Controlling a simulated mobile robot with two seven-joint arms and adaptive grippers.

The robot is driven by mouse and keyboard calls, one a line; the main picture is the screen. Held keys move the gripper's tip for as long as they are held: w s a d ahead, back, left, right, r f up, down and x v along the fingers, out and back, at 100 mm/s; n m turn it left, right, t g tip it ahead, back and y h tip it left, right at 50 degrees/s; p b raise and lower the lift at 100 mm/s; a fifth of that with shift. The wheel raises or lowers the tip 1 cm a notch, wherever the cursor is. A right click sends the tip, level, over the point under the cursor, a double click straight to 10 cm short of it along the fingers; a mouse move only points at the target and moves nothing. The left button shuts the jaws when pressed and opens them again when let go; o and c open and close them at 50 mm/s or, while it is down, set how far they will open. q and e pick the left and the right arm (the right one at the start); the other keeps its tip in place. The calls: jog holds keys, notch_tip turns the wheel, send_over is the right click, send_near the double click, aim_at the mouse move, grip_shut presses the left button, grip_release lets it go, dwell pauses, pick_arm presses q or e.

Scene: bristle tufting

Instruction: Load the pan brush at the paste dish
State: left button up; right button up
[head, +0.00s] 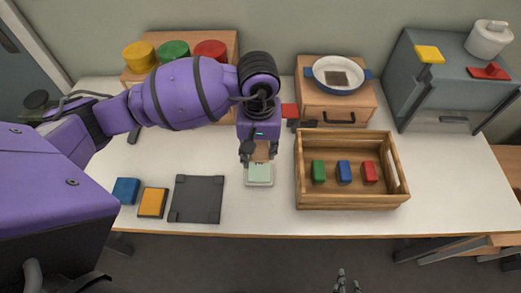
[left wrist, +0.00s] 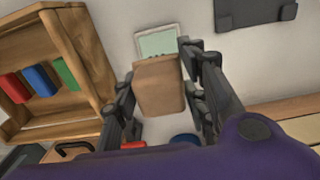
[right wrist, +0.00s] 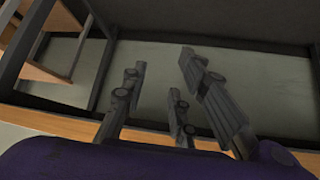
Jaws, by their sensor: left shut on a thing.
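My left gripper (head: 260,153) is shut on the pan brush, a wooden block (left wrist: 158,88), and points down at the table. A few dark tufts show along the brush's far edge in the left wrist view. The paste dish (head: 259,180), pale green with a light rim, is directly below the brush; it also shows in the left wrist view (left wrist: 158,40). Whether the bristles touch the paste is hard to tell. My right gripper (head: 345,283) is open and empty, low in front of the table; its fingers show apart in the right wrist view (right wrist: 163,65).
A wooden crate (head: 352,202) with green, blue and red blocks stands right of the dish. A dark plate (head: 197,200) lies to the left, beside yellow and blue pieces. A blue-handled pan (head: 338,88) sits on a drawer box (head: 338,108) behind.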

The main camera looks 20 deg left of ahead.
pick_arm(q)
jog(key=shift+s+f, duration=0.2)
jog(key=shift+f, duration=0.6)
notch_tip(320, 180, down, 4)
jog(key=shift+w+b, duration=0.1)
jog(key=shift+b, duration=1)
jog(key=shift+f+b, duration=0.3)
jog(key=shift+f, duration=0.2)
jog(key=shift+w, duration=0.1)
pick_arm(e)
jog(key=shift+d+f, duration=0.2)
jog(key=shift+f, duration=0.3)
jog(key=shift+d+f, duration=0.2)
jog(key=shift+f, duration=0.3)
jog(key=shift+s+f, duration=0.15)
jog(key=shift+s+f, duration=0.3)
jog(key=shift+f, duration=0.05)
jog(key=shift+s, duration=0.2)
